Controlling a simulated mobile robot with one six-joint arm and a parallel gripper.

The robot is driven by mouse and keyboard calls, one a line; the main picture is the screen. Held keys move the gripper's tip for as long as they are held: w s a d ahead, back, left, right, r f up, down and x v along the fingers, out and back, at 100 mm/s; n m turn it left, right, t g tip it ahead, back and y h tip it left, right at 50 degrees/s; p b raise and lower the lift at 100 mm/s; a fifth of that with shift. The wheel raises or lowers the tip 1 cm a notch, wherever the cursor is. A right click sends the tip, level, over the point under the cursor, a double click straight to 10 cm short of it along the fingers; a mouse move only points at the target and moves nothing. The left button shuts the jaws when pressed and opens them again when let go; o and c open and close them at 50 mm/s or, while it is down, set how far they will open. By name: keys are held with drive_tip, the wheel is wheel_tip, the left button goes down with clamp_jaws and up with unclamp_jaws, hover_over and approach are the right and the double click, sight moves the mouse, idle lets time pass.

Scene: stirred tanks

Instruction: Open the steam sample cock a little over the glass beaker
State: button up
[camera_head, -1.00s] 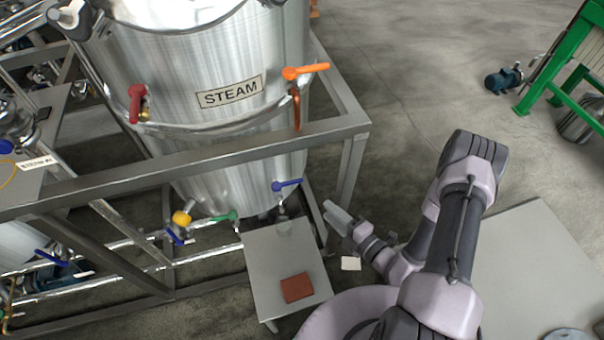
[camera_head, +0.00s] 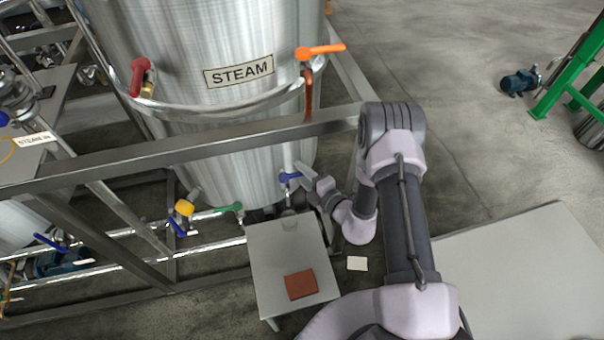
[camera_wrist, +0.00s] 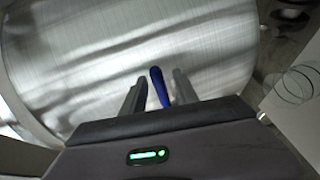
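The steam sample cock has a blue lever handle (camera_head: 288,177) low on the front of the steel tank labelled STEAM (camera_head: 225,140). In the wrist view the blue handle (camera_wrist: 159,87) lies between my two grey fingers, with a small gap on each side. My gripper (camera_head: 298,167) is open at the cock; its fingers partly cover the handle in the head view. The clear glass beaker (camera_head: 289,224) stands below the cock on the back end of a small grey stand (camera_head: 265,262). In the wrist view the beaker (camera_wrist: 297,84) shows faintly at the right.
A red-brown block (camera_head: 300,284) lies on the stand. A steel frame rail (camera_head: 200,150) crosses in front of the tank above the cock. Green (camera_head: 230,207), yellow (camera_head: 184,207), red (camera_head: 138,75) and orange (camera_head: 320,51) handles are nearby.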

clamp_jaws()
drive_tip(key=shift+s, duration=0.1)
idle(1.2)
